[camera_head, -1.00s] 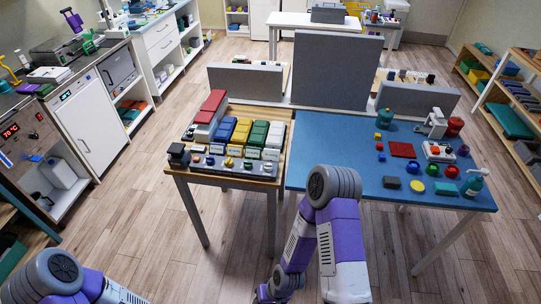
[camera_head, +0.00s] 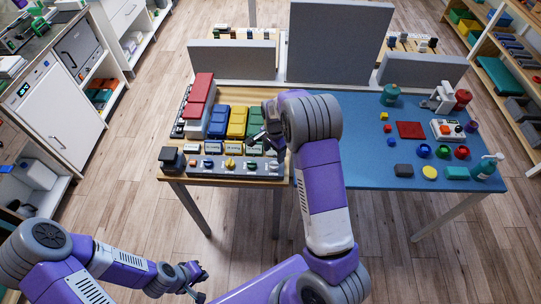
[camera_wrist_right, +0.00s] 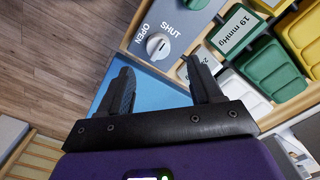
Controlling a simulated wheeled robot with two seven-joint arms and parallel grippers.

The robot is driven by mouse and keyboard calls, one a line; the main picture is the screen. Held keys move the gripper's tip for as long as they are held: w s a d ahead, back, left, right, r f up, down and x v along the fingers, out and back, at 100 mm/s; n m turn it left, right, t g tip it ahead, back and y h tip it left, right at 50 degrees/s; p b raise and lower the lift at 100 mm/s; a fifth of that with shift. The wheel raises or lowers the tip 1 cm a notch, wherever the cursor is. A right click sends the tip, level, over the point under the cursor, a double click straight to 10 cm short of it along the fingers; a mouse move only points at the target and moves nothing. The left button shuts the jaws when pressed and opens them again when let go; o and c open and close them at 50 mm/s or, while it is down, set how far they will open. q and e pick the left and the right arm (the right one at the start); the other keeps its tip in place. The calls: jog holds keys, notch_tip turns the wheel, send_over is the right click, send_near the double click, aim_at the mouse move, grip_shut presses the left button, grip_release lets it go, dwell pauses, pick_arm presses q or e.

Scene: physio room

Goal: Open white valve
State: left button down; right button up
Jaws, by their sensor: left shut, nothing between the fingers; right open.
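The white valve (camera_wrist_right: 158,45) is a pale round knob on a grey panel (camera_wrist_right: 185,22), with OPEN and SHUT printed beside it in the right wrist view. Which word its raised grip points to is unclear. In the head view it appears to be the rightmost knob (camera_head: 274,166) on the panel's front row. My right gripper (camera_wrist_right: 160,70) is open and empty, with the knob beyond its fingertips and apart from them. In the head view the right gripper (camera_head: 266,138) is partly hidden by my arm. My left gripper (camera_head: 202,284) is shut and empty, low in front of the wooden table.
Blue, yellow (camera_head: 237,122), green and white bins stand behind the panel, with a red bin (camera_head: 200,92) at left. A card reading 19 mmHg (camera_wrist_right: 230,28) is close by. The blue table (camera_head: 370,168) at right holds small objects. Grey screens (camera_head: 340,45) stand behind.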

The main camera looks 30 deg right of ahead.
aim_at(274, 163)
notch_tip(274, 163, down, 7)
jog(key=shift+s, duration=0.1)
dwell(0.3)
jog(key=c, duration=1.1)
